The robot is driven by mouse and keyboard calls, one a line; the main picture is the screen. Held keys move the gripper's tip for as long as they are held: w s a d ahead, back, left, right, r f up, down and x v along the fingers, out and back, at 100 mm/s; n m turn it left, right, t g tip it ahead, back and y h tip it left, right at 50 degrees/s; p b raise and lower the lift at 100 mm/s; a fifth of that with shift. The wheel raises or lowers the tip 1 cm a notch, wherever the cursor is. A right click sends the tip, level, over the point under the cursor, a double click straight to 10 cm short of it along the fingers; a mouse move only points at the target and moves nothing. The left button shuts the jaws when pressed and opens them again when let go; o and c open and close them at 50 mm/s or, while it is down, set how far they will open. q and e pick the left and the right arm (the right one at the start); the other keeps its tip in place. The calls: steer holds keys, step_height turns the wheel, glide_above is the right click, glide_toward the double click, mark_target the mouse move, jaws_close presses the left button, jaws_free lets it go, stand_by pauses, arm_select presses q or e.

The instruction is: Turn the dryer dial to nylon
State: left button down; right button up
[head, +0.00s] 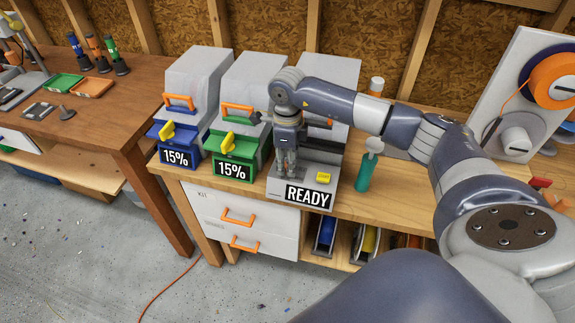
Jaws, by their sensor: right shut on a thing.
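The dryer (305,180) is a grey machine on the bench with a READY display on its front and a yellow button (323,178) on its sloped deck. My right gripper (288,173) points down at the left part of that deck, beside the button. Its fingers are shut on what appears to be the dryer dial, which they hide along with its pointer and any nylon mark. My left gripper is out of view.
Two boxes with 15% displays, one blue-fronted (163,135) and one green-fronted (218,145), stand left of the dryer. A green bottle (365,172) stands close on its right. A white panel with an orange spool (555,80) is at far right.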

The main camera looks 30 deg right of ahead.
steer(key=m+b, duration=0.2)
steer(key=m, duration=0.4)
steer(key=shift+m, duration=0.3)
steer(key=m+b, duration=0.1)
steer(key=m, duration=0.2)
steer(key=shift+m, duration=0.3)
steer(key=m, duration=0.3)
steer(key=shift+m, duration=0.3)
steer(key=m, duration=0.6)
steer(key=shift+r+b, duration=0.1)
steer(key=shift+b, duration=0.2)
steer(key=m, duration=0.6)
steer(key=shift+d, duration=0.1)
steer(key=o, duration=1.1)
